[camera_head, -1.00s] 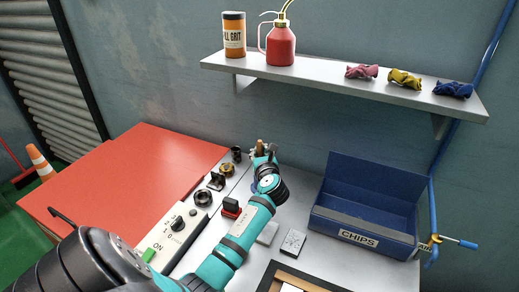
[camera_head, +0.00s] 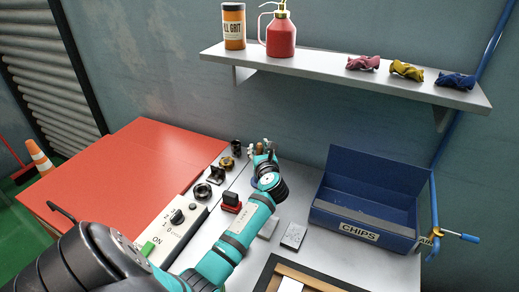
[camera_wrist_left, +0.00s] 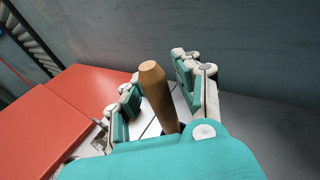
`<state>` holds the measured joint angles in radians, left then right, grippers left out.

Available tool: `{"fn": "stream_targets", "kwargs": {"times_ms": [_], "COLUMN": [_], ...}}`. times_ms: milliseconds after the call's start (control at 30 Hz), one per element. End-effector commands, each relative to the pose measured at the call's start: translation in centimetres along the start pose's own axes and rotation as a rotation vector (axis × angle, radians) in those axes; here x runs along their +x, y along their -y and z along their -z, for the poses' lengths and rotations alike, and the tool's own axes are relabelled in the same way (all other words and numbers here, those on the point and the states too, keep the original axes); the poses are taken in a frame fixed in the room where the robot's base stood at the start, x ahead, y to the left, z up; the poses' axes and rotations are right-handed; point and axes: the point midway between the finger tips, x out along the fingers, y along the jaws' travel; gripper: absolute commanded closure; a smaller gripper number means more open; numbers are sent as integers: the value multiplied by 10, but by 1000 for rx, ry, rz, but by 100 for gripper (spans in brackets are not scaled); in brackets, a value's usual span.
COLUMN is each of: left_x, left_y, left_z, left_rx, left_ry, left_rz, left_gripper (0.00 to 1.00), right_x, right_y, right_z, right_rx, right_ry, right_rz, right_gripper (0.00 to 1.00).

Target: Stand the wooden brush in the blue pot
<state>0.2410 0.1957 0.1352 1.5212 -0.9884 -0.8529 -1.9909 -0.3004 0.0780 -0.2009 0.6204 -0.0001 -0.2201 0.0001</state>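The wooden brush shows as a brown handle (camera_wrist_left: 158,98), roughly upright with a slight tilt; its top also shows in the head view (camera_head: 260,148). My left gripper (camera_wrist_left: 158,92) is open around the handle, one finger on each side. A clear gap shows at the right finger; the left finger is close to the handle, and I cannot tell whether it touches. In the head view the left gripper (camera_head: 262,149) is at the back of the grey worktop. A dark blue patch, seemingly the blue pot (camera_wrist_left: 196,130), shows low beside the handle, mostly hidden. The brush's lower end is hidden.
A blue CHIPS bin (camera_head: 372,232) stands right of the arm. A control box (camera_head: 180,225), a red-based block (camera_head: 231,203) and dark knobs (camera_head: 203,191) lie left of it. A shelf (camera_head: 330,80) with a red oil can (camera_head: 280,37) hangs above. The red surface (camera_head: 120,180) is clear.

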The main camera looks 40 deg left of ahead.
Motion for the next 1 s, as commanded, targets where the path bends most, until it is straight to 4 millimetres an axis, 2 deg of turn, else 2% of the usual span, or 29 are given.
{"fn": "stream_targets", "kwargs": {"times_ms": [167, 267, 500, 700, 833, 1000], "left_x": [-4, -16, -68, -103, -116, -120], "left_y": [0, 0, 0, 0, 0, 0], "left_z": [0, 1, 1, 1, 0, 0], "left_rx": [0, -1, -2, 0, 0, 0], "left_ry": [0, 0, -2, -1, -1, -1], "left_rz": [1, 2, 3, 2, 1, 0], "left_gripper": [67, 67, 67, 67, 67, 67], "right_x": [0, 0, 0, 0, 0, 0], "right_y": [-6, -4, -3, -2, -2, -2], "right_z": [0, 0, 0, 0, 0, 0], "right_rx": [-2, -1, -1, 0, 0, 0], "right_ry": [0, 0, 0, 0, 0, 0], "right_rz": [-7, -5, -3, -3, -2, -2], "right_gripper": [60, 60, 60, 60, 60, 60]}}
